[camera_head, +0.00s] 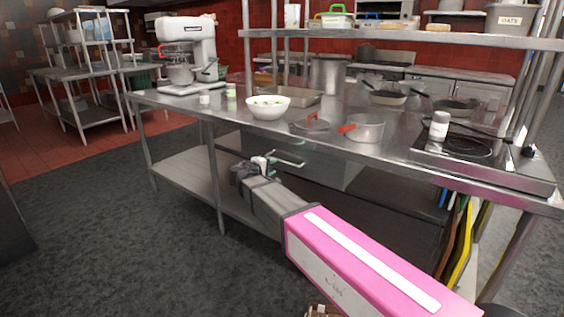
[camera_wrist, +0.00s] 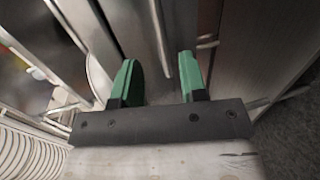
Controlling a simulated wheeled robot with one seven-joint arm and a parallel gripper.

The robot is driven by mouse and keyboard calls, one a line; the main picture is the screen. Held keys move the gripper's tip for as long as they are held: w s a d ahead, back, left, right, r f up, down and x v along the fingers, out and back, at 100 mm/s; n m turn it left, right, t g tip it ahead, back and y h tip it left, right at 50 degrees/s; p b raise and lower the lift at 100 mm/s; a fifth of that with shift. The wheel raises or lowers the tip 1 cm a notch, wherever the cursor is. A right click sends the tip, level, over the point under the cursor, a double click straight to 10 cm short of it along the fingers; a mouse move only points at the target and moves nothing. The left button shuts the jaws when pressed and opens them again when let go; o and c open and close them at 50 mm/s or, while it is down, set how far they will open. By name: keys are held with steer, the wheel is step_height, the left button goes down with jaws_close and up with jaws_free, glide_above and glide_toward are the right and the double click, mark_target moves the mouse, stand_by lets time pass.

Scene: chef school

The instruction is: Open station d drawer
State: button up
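A grey steel drawer front (camera_head: 325,168) is under the steel worktable's top in the head view. I see no label on it that names the station. A pale bar handle (camera_head: 290,163) stands out near its left part. My gripper (camera_head: 272,163) is at this handle, reached from the front. In the wrist view, my gripper (camera_wrist: 160,78) has its two green fingers apart. A thin metal bar (camera_wrist: 158,38), likely the handle, runs lengthwise between the fingers in the picture. I cannot tell whether the fingers touch it.
The worktable (camera_head: 225,115) holds a white bowl (camera_head: 268,107), a red-handled pot (camera_head: 364,128), a stand mixer (camera_head: 187,55) and a cooktop (camera_head: 480,160). A lower shelf (camera_head: 185,172) runs beneath. The dark floor (camera_head: 110,230) at front left is clear.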

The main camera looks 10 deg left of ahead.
mark_target(283, 162)
steer(key=x, duration=0.9)
steer(key=shift+w+d, duration=0.15)
steer(key=shift+w, duration=0.05)
jaws_close()
